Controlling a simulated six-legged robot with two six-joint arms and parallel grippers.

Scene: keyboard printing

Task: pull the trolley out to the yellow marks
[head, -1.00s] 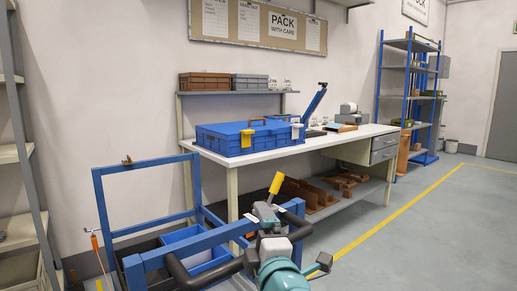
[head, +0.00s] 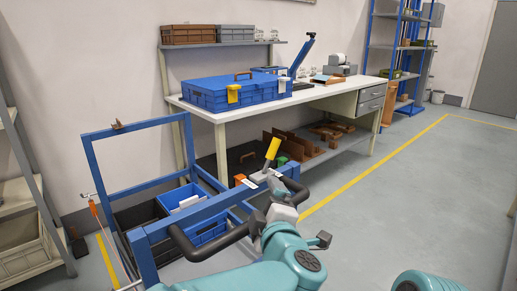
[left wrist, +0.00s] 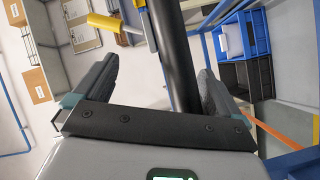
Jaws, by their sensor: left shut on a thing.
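The trolley (head: 84,165) has a blue tube frame and stands left of centre in the head view, in front of the workbench. Its black push handle (head: 187,248) faces me. My left gripper (head: 277,212) is at the right part of this handle. In the left wrist view the black handle bar (left wrist: 172,55) runs between the two fingers of the left gripper (left wrist: 160,92), which is shut on it. A yellow floor mark (head: 106,262) shows left of the trolley, and a long yellow line (head: 385,160) runs along the right. My right gripper is out of view.
The workbench (head: 330,93) carries a blue case (head: 215,97). A yellow-gripped lever (head: 272,148) rises by the trolley's near bar. Blue and dark crates (head: 137,216) sit in the trolley. A shelf rack (head: 30,185) stands close on the left. The floor at right is clear.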

